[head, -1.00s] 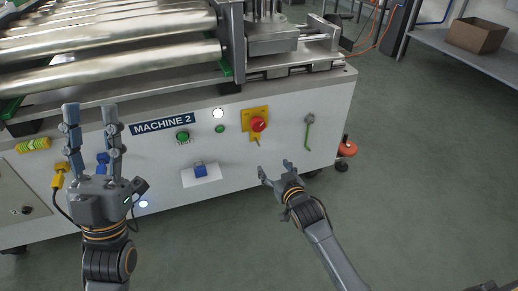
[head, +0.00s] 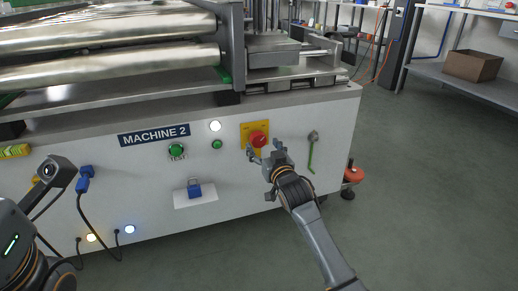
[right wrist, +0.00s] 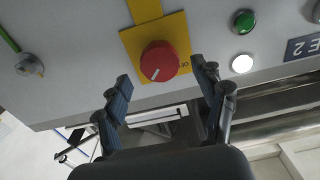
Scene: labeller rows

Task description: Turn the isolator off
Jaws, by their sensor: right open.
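The isolator's red round knob (head: 258,138) sits on a yellow plate (head: 246,128) on the white front of Machine 2.
A green button (head: 176,151), a small green lamp (head: 217,144) and a lit white lamp (head: 215,126) are left of the plate. A blue padlock-like part (head: 194,188) is below. A green-handled valve (head: 312,150) is to the right.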

